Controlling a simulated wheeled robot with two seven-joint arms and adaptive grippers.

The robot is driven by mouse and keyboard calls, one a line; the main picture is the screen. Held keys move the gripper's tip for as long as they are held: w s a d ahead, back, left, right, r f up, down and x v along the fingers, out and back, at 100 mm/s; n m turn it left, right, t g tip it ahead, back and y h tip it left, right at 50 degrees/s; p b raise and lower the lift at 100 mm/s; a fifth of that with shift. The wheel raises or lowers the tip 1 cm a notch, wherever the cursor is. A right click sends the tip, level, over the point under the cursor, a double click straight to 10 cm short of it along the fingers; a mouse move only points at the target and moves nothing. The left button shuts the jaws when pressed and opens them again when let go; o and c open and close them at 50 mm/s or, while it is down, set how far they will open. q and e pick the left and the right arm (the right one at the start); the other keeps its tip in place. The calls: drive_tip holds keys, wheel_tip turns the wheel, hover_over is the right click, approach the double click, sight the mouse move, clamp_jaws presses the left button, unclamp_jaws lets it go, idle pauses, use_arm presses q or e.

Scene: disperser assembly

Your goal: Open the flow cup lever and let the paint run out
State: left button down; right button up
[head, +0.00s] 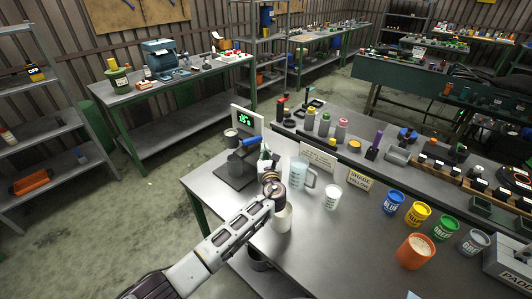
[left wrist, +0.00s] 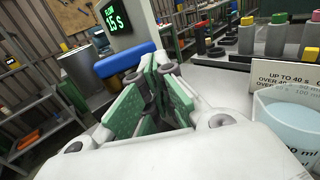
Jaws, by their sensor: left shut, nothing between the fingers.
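The flow cup stand (head: 236,178) is on the near left part of the bench, with a blue lever handle (head: 251,141) above it. In the left wrist view the blue lever (left wrist: 128,60) lies just beyond the fingers, beside a grey cup (left wrist: 84,70). My left gripper (head: 268,163) is close to the lever on its near side. Its green-padded fingers (left wrist: 155,75) are shut with nothing between them; whether they touch the lever I cannot tell. The cup's outlet and any paint stream are hidden. My right gripper is not in view.
A timer with green digits (head: 245,120) stands behind the stand. A clear measuring jug (head: 301,175), a white cup (head: 332,197) and signs (head: 318,158) are to the right. Paint tins, such as the blue one (head: 393,202), line the right side. A white container (head: 282,219) is partly behind my arm.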

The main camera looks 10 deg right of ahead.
use_arm(q)
drive_tip(key=s+d+b, duration=0.1)
drive_tip(key=s+d, duration=0.3)
drive_tip(key=s, duration=0.6)
idle(0.5)
idle(0.3)
